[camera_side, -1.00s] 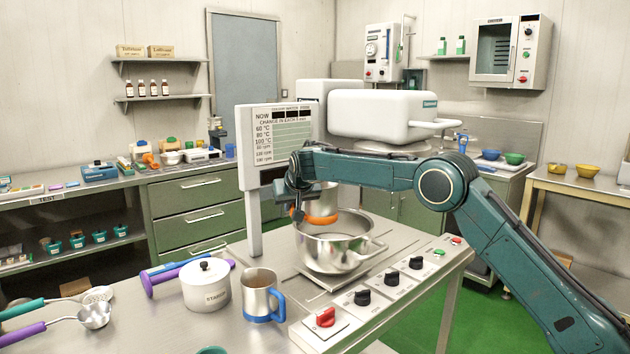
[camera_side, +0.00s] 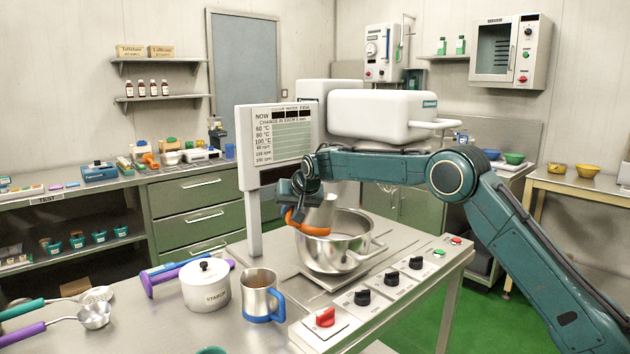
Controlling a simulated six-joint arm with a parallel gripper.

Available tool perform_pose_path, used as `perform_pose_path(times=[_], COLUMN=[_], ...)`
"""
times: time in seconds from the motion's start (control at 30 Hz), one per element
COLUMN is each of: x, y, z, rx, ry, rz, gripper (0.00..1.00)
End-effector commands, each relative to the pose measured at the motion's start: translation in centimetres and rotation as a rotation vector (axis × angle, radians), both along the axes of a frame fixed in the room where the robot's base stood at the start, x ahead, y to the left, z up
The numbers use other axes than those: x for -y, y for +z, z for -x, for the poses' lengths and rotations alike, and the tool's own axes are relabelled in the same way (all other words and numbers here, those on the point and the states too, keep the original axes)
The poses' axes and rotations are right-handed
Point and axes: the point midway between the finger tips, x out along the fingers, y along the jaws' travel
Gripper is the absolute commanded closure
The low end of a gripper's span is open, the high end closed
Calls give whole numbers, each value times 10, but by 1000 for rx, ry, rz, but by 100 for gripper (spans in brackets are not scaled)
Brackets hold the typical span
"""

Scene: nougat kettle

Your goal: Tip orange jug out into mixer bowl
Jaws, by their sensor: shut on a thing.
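The orange jug (camera_side: 321,212) is a steel jug with orange trim. It is held above the mixer bowl, tilted, with its orange part low and to the left. My gripper (camera_side: 300,192) is shut on the jug at its left side; the fingertips are partly hidden. The mixer bowl (camera_side: 338,256) is a wide shiny steel bowl with side handles. It stands on the steel bench, directly below the jug. The jug's mouth and contents cannot be made out, and no stream into the bowl is visible.
A steel jug with blue trim (camera_side: 262,297) and a lidded white pot (camera_side: 206,284) stand left of the bowl. A display panel on a post (camera_side: 254,225) rises behind left. Control knobs (camera_side: 391,279) line the bench's front right. Ladles (camera_side: 94,316) lie at far left.

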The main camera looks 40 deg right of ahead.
Motion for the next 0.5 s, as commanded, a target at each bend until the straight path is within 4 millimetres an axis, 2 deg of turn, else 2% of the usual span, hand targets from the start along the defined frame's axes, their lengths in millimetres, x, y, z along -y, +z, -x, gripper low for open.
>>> perform_pose_path(times=[0.03,0.5], x=[-5,1], y=[-3,23], z=[0,2], rx=[2,62], ry=[10,13], rz=[-29,-283], gripper=[100,100])
